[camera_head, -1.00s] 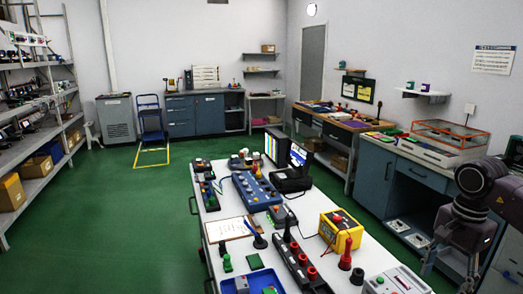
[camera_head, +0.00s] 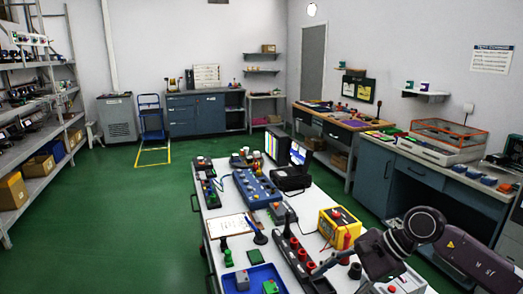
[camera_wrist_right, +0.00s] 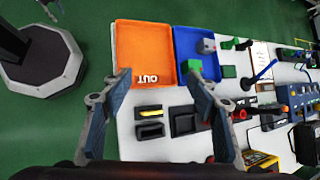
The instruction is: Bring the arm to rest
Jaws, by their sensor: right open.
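My right arm comes in from the right in the head view, with its gripper (camera_head: 340,275) over the near right part of the white table (camera_head: 228,256). In the right wrist view the gripper (camera_wrist_right: 160,82) is open, its two fingers wide apart with nothing between them. The fingers show in front of an orange tray (camera_wrist_right: 145,50) marked OUT and a blue tray (camera_wrist_right: 183,40). I cannot tell the height above the table. My left arm and gripper are not in view.
The blue tray (camera_head: 240,272) holds a grey and a green piece. Small black bins (camera_wrist_right: 150,131) lie near the gripper. Green floor is free to the left.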

